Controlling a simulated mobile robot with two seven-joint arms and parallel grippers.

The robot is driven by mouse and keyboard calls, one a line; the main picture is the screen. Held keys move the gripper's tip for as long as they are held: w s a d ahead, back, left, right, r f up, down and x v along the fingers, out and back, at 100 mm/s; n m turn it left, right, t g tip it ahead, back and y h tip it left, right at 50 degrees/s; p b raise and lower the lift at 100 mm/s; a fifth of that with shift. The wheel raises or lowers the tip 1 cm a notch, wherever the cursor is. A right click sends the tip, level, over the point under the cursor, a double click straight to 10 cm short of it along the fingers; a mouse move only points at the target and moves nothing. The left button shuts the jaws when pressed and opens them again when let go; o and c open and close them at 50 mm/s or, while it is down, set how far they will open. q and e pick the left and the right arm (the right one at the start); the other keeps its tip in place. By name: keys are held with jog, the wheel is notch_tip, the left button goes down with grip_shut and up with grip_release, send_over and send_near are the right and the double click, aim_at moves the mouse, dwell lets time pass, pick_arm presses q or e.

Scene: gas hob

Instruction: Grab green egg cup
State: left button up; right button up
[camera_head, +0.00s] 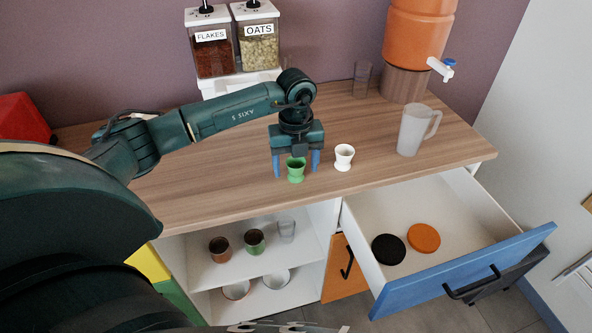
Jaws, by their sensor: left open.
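The green egg cup (295,171) stands upright on the wooden countertop (220,195), near its front edge. My left gripper (296,165) points down over it with its two blue fingers apart, one on each side of the cup. The gripper is open; I cannot tell whether a finger touches the cup. A white egg cup (344,157) stands just to the right of the gripper. My right gripper is not in view.
A frosted pitcher (413,131), a clear glass (361,79) and an orange dispenser (416,40) stand to the right and back. Flakes (211,50) and oats (258,45) containers stand behind. An open drawer (450,225) juts out below. Cups sit on the shelf (205,272).

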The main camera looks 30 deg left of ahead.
pick_arm(q)
jog(key=shift+c, duration=0.4)
jog(key=c, duration=1)
